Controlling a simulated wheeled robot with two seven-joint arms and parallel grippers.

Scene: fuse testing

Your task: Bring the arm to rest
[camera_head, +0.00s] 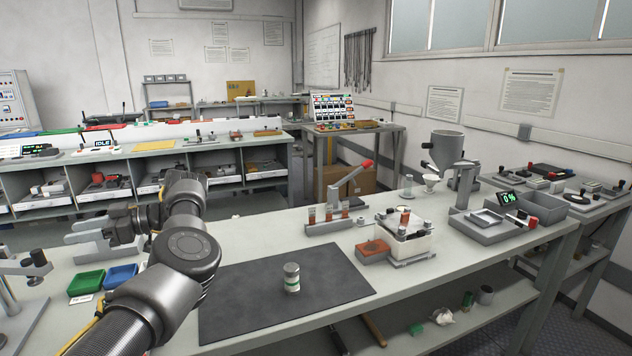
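My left arm (184,250) comes in from the lower left, bends over the bench, and its wrist turns toward the left. My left gripper (80,232) points left above the bench's left part, behind the small bins. Its fingers look apart, with nothing seen between them. My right gripper is not in view.
Green (86,283) and blue (121,276) bins sit near the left arm. A red-handled press (345,190), a white box (405,240), a brick-red block (373,250) and a scale (490,222) stand to the right. A shelved bench (250,153) is behind.

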